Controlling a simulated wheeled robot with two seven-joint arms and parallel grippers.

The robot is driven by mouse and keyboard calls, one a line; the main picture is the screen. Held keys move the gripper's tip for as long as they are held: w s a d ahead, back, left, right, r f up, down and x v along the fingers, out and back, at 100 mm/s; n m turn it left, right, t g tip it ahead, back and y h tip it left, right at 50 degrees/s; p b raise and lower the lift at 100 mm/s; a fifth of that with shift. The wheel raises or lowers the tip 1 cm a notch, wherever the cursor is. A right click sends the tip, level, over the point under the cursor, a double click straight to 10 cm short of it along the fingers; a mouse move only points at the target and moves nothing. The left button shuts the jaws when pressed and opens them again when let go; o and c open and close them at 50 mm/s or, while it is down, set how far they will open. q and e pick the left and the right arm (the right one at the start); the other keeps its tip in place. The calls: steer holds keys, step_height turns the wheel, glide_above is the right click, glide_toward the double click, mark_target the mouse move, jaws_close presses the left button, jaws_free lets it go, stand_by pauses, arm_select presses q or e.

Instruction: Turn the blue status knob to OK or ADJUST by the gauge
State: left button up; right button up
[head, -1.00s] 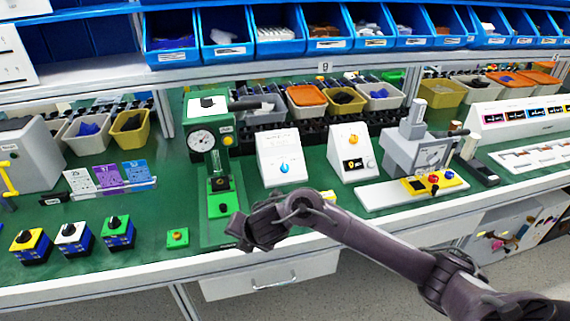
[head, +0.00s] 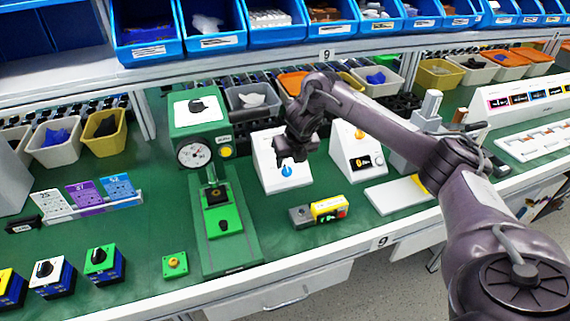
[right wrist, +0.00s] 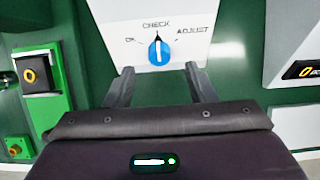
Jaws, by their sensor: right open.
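The blue status knob (head: 287,171) sits on the front of a white sloped panel (head: 264,160). In the right wrist view the blue knob (right wrist: 159,53) has its white mark pointing up at CHECK, with OK to its left and ADJUST to its right. My right gripper (head: 291,161) is open and empty, just in front of the knob. In the right wrist view its two fingers (right wrist: 160,72) stand apart below the knob, one to each side. The round gauge (head: 194,154) is on the green press to the left; its reading is too small to tell. My left gripper is out of view.
The green press (head: 216,190) stands left of the panel. A similar white panel with an orange knob (head: 357,150) stands to the right. A yellow and grey box (head: 319,210) lies in front. Blue bins (head: 214,25) line the shelf above.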

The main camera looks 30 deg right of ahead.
mark_target(287, 169)
steer(key=x, duration=0.4)
steer(key=shift+f, duration=0.15)
steer(key=shift+w+f, duration=0.25)
steer(key=shift+f, duration=0.25)
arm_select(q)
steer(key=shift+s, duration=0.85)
arm_select(e)
steer(key=c, duration=1)
